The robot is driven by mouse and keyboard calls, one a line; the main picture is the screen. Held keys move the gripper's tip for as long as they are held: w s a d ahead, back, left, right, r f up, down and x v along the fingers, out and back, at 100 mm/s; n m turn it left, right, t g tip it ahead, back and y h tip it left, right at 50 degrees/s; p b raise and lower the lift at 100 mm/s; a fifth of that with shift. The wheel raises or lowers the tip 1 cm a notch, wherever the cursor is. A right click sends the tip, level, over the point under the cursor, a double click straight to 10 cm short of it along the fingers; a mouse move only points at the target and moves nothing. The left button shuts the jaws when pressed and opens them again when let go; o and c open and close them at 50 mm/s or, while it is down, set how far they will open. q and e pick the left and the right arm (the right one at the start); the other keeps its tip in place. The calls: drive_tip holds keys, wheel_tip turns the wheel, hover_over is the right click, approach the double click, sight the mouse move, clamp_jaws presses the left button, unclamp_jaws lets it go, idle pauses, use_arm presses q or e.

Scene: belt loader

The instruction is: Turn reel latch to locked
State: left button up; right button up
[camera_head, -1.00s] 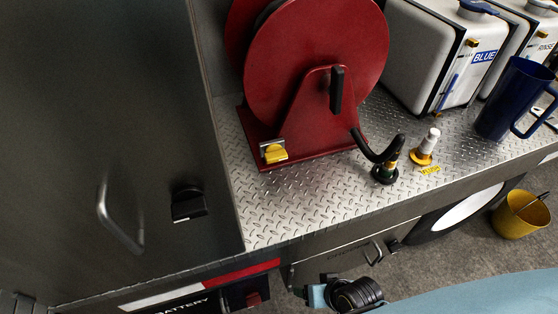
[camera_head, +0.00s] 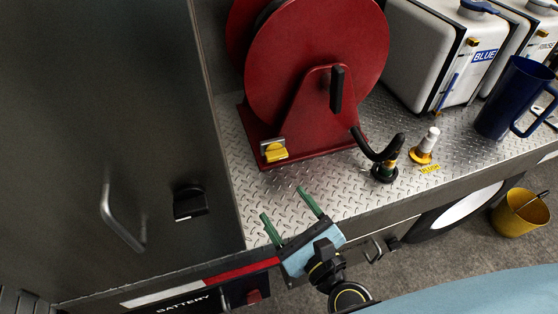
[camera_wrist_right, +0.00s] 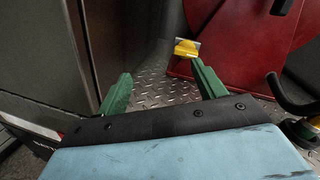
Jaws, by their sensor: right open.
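The reel latch (camera_head: 276,152) is a small yellow knob on a pale plate at the lower left of the red reel's base. It also shows in the right wrist view (camera_wrist_right: 185,49), just beyond the tip of the right-hand green finger. The red hose reel (camera_head: 315,75) stands on the diamond-plate deck. My right gripper (camera_head: 286,204) is open and empty, with its two green fingers over the deck's front part, pointing toward the reel and apart from the latch. My left gripper is not in view.
A dark cabinet door with a handle (camera_head: 122,218) and a black latch (camera_head: 189,203) stands at left. A black hose elbow (camera_head: 378,150), a white-topped valve (camera_head: 428,142), a blue jug (camera_head: 512,97) and white tanks (camera_head: 440,50) are at right. Bare deck (camera_head: 320,180) lies before the reel.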

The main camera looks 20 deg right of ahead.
sight(278, 160)
drive_tip(key=m+h, duration=0.1)
drive_tip(key=d+m+h, duration=0.1)
drive_tip(key=m, duration=0.1)
drive_tip(key=d+f+m+h, duration=0.1)
drive_tip(key=m, duration=0.1)
drive_tip(key=shift+t, duration=0.3)
drive_tip(key=shift+d+f+m+h, duration=0.1)
drive_tip(key=shift+d+m+h, duration=0.25)
drive_tip(key=shift+m, duration=0.35)
drive_tip(key=shift+w, duration=0.35)
drive_tip(key=w+p, duration=0.1)
drive_tip(key=w, duration=0.5)
drive_tip(key=w+p, duration=0.2)
drive_tip(key=w, duration=0.4)
drive_tip(key=shift+w+a, duration=0.2)
drive_tip(key=shift+w, duration=0.15)
drive_tip(key=c, duration=1)
